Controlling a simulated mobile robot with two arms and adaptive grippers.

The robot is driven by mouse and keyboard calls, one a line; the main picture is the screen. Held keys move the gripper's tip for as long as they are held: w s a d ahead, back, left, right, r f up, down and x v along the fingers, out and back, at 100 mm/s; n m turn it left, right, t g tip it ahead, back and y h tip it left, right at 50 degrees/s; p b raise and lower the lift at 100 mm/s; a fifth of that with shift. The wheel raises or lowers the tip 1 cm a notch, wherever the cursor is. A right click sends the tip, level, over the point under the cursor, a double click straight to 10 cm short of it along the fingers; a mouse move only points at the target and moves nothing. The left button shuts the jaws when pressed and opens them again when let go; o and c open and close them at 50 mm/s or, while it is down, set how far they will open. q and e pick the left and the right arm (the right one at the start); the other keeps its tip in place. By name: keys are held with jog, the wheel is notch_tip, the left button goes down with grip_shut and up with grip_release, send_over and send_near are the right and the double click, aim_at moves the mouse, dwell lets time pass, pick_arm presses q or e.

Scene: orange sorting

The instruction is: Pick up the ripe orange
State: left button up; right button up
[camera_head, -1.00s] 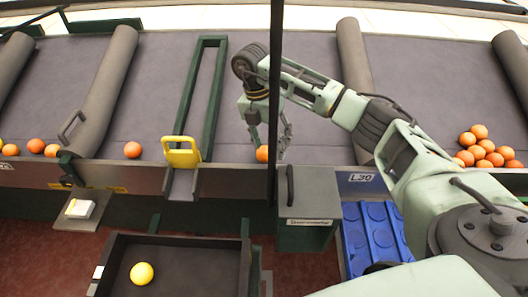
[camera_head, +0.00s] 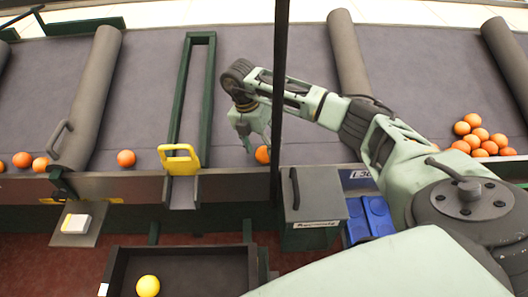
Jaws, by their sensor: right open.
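An orange-coloured fruit (camera_head: 262,154) lies on the grey conveyor close to its front edge, just left of the dark vertical pole. My right gripper (camera_head: 256,140) is open, pointing down just above and behind this orange. The pole hides part of my right arm and stands close to the fingers, so I cannot tell whether they touch the fruit. Another orange (camera_head: 126,158) lies on the belt left of the yellow-handled gate. A yellow fruit (camera_head: 148,286) lies in the dark tray (camera_head: 205,252) below. My left gripper is not in view.
A green frame with a yellow handle (camera_head: 180,160) stands left of my gripper. Grey rollers (camera_head: 90,100) cross the belt. A pile of oranges (camera_head: 472,140) lies at the right. A grey box (camera_head: 312,205) and blue crate (camera_head: 378,217) stand in front.

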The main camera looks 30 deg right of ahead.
jog(key=shift+x, duration=0.9)
jog(key=shift+f, duration=0.1)
jog(key=shift+c, duration=1.3)
jog(key=c, duration=1)
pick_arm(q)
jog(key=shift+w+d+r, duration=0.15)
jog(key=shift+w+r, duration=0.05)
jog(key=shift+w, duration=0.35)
pick_arm(e)
jog(key=shift+w, duration=0.1)
